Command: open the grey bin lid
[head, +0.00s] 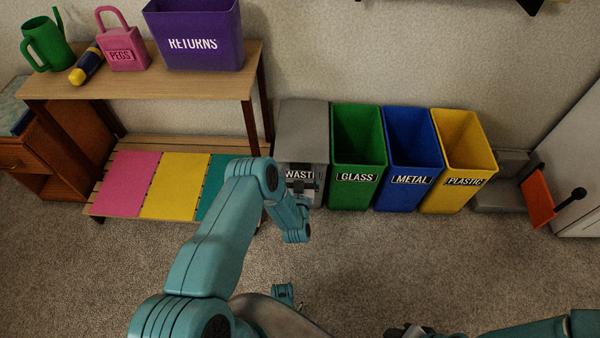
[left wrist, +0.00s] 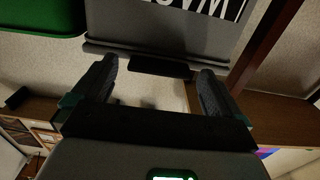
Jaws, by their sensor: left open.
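The grey bin (head: 302,122), labelled WASTE, stands at the left end of the bin row. Its grey lid (head: 303,112) looks shut. In the left wrist view the bin front (left wrist: 165,22) appears upside down, with the lid edge (left wrist: 150,52) and a dark tab (left wrist: 145,67) on it. My left gripper (head: 303,187) is in front of the bin, partly covering the label. In the wrist view its fingers (left wrist: 158,75) are open and empty, one on each side of the tab; contact cannot be told. A dark part at the bottom edge may be my right gripper (head: 411,331); its fingers are unclear.
Open green GLASS (head: 358,188), blue METAL (head: 413,190) and yellow PLASTIC (head: 462,193) bins stand to the right. A wooden shelf (head: 150,86) with a purple RETURNS bin (head: 205,58) stands close on the left. The carpet (head: 400,270) in front is clear.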

